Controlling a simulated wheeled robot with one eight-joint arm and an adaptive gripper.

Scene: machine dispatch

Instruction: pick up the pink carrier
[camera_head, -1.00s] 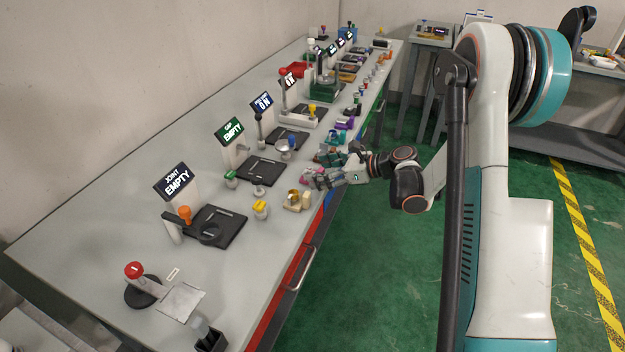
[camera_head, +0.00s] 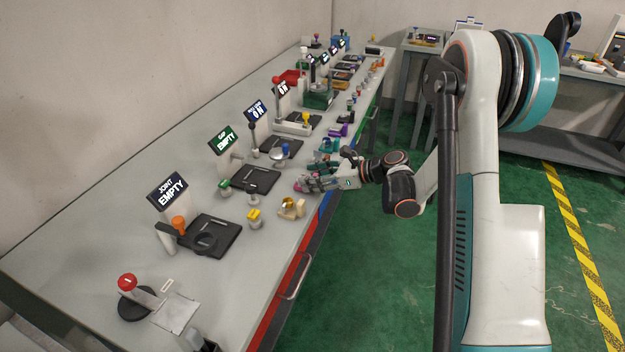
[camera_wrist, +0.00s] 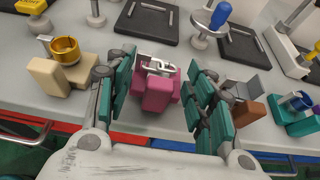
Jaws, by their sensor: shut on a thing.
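The pink carrier (camera_wrist: 157,92) sits between the two teal-padded fingers of my gripper (camera_wrist: 160,90) in the wrist view, with a silver metal piece on its top. My gripper is shut on it, one finger at each side. In the head view my gripper (camera_head: 309,184) is low over the bench's front edge, and only a bit of pink (camera_head: 299,185) shows at its fingertips. I cannot tell whether the carrier still touches the bench.
A tan carrier with a gold ring (camera_wrist: 66,49) stands left of my gripper. A brown carrier (camera_wrist: 245,110) is close outside the right finger, with a teal one (camera_wrist: 298,115) farther right. Black station plates (camera_wrist: 148,20) lie behind. The floor in front of the bench is clear.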

